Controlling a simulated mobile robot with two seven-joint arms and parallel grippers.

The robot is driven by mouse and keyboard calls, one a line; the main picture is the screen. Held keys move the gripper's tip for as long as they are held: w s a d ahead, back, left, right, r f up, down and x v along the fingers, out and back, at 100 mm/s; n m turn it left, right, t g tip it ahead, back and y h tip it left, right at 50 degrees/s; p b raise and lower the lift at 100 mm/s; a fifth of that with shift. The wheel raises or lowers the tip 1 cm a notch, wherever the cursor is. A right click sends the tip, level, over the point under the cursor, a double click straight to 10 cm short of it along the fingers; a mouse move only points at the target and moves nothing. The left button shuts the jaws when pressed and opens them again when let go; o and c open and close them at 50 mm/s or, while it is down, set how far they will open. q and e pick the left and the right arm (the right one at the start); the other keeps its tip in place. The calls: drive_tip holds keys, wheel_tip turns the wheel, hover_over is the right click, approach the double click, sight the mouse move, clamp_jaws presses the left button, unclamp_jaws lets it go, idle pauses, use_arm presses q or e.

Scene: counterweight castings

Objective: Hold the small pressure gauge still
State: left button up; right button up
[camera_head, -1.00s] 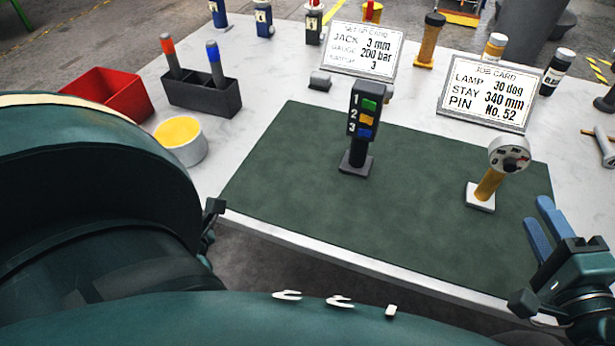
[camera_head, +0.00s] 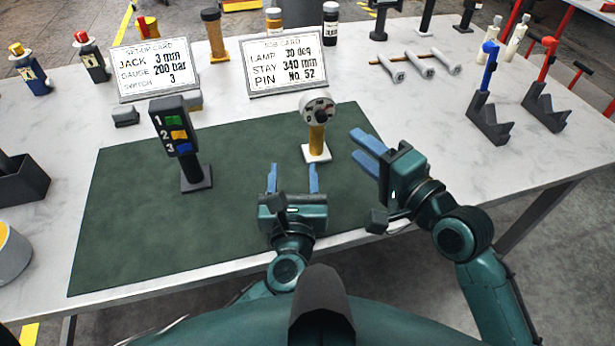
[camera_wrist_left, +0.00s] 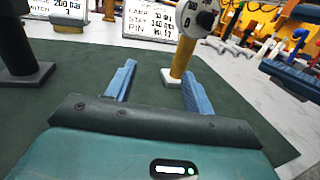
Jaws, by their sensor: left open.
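The small pressure gauge (camera_head: 316,138) stands upright on the green mat (camera_head: 130,215), with a round pale dial, a yellow stem and a white square base. In the left wrist view the gauge (camera_wrist_left: 184,58) stands beyond the fingertips, its dial cut off at the top. My left gripper (camera_head: 293,178) is open and empty, low over the mat on the near side of the gauge, its blue fingers pointing at it. My right gripper (camera_head: 355,145) is open and empty just right of the gauge, fingers pointing left. Neither gripper appears to touch it.
A dark switch post (camera_head: 175,140) with numbered coloured buttons stands left on the mat. Two cards (camera_head: 155,68) (camera_head: 284,60) stand behind. Dark stands (camera_head: 490,118) holding blue and red-handled tools are at the right. The mat between post and gauge is clear.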

sight(317, 133)
use_arm(q)
drive_tip(key=shift+m+h, duration=0.5)
drive_tip(key=shift+h, duration=0.3)
drive_tip(key=d, duration=0.2)
drive_tip(key=d+f, duration=0.1)
drive_tip(key=d, duration=0.1)
drive_tip(key=shift+w, duration=0.3)
drive_tip(key=w, duration=1.3)
drive_tip(key=shift+w+d, duration=0.1)
drive_tip(key=shift+c, duration=0.2)
drive_tip(key=shift+f, duration=0.1)
clamp_jaws()
